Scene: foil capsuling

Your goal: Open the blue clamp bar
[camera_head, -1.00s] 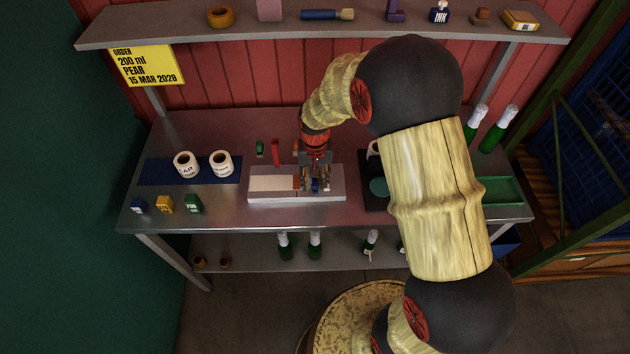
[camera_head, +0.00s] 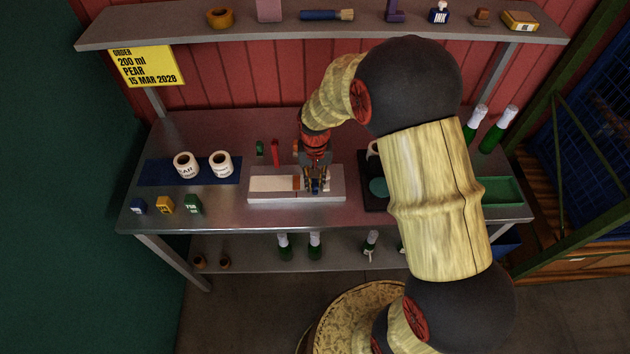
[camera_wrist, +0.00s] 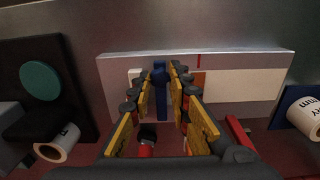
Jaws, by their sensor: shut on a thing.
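The blue clamp bar (camera_wrist: 161,105) stands out dark against the pale block in the wrist view, running lengthwise between my gripper's yellow-padded fingers. My gripper (camera_wrist: 165,73) is shut on it near its far end. In the head view, my gripper (camera_head: 315,186) is over the right part of the pale fixture block (camera_head: 273,198), and its fingers hide most of the bar. The block has a cream strip (camera_head: 272,183) with an orange-brown piece at its right end.
A red lever-like piece (camera_head: 275,153) and a small green item (camera_head: 260,148) lie behind the block. White label rolls (camera_head: 221,163) stand on a blue mat at left, with small coloured blocks (camera_head: 165,204) in front. A black stand (camera_head: 372,192) is close on the right.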

